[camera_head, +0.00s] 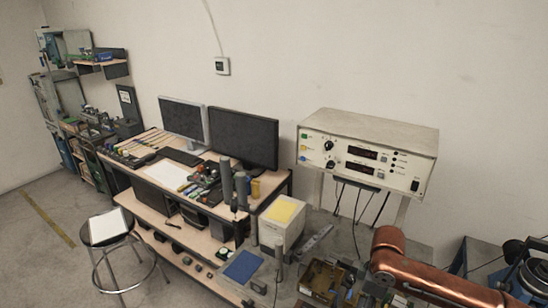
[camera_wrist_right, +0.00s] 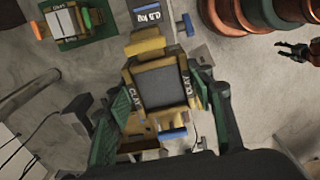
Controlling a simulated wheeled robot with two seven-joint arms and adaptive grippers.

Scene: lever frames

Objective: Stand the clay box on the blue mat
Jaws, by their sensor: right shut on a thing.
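The clay box (camera_wrist_right: 160,84), tan-yellow with a dark grey face and CLAY lettering on both sides, is in the middle of the right wrist view. My right gripper (camera_wrist_right: 163,97) has its green fingers on either side of it and is shut on it. In the head view my copper right arm (camera_head: 418,268) reaches in from the lower right; its gripper is hard to make out there. A flat blue square (camera_head: 243,267), which looks like the blue mat, lies on a pale surface at the bottom centre, left of the arm.
A large instrument panel (camera_head: 366,155) stands behind the arm. Brown boxes (camera_head: 320,279) crowd the bench near the arm. In the wrist view, a green mat (camera_wrist_right: 97,35) holds a pale object at upper left.

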